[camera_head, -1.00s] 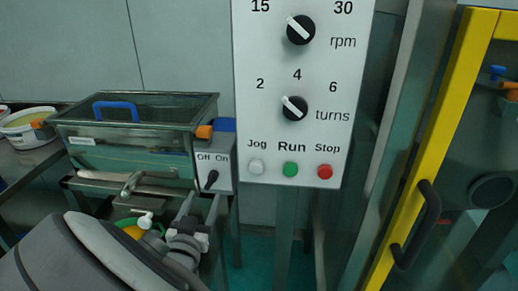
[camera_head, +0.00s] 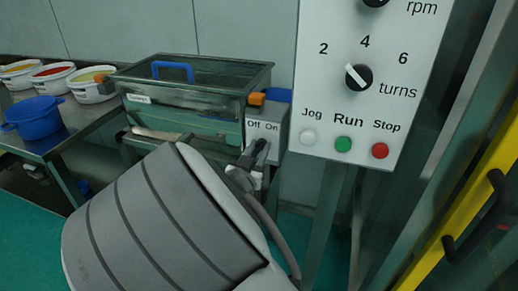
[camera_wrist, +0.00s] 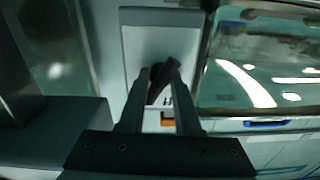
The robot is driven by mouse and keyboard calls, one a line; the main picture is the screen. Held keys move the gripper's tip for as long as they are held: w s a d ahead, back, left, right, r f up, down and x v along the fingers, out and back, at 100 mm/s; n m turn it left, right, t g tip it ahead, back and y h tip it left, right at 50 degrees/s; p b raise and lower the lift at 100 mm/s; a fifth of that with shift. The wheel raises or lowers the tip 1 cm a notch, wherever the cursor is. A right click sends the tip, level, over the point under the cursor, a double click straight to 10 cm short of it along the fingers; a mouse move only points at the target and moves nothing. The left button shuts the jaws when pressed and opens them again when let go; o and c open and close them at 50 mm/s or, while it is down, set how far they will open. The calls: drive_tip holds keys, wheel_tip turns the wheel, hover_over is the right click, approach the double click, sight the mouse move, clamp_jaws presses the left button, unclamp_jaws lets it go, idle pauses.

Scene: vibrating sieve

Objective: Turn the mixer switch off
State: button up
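The switch box (camera_head: 266,124), grey with "Off" and "On" labels, is on the right end of the sieve tank in the head view. My gripper (camera_head: 252,160) is in front of the box's lower part and largely hides the knob there. In the wrist view the switch plate (camera_wrist: 140,40) is ahead, and the dark switch knob (camera_wrist: 162,84) sits tilted between the two fingertips of my gripper (camera_wrist: 161,80). The fingers are apart, one on each side of the knob. Whether they touch it is not clear.
The sieve tank (camera_head: 190,118) with a blue handle (camera_head: 172,66) stands left of the switch. A control panel (camera_head: 380,45) with dials and Jog, Run and Stop buttons stands close on the right. A yellow frame (camera_head: 468,205) is further right. A blue bowl (camera_head: 34,120) and tubs are left.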

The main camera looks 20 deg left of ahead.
clamp_jaws()
drive_tip(key=shift+r+p, duration=0.1)
drive_tip(key=shift+p, duration=0.4)
drive_tip(key=n+p, duration=0.3)
drive_tip(key=p, duration=0.1)
drive_tip(key=shift+r, duration=0.2)
drive_tip(key=n+p, duration=0.4)
drive_tip(key=shift+f+p, duration=0.1)
drive_tip(key=shift+p, duration=0.3)
drive_tip(key=shift+f+n+p, duration=0.2)
drive_tip(key=shift+n+p, duration=1.4)
drive_tip(key=shift+n, duration=0.8)
drive_tip(key=o, duration=0.6)
unclamp_jaws()
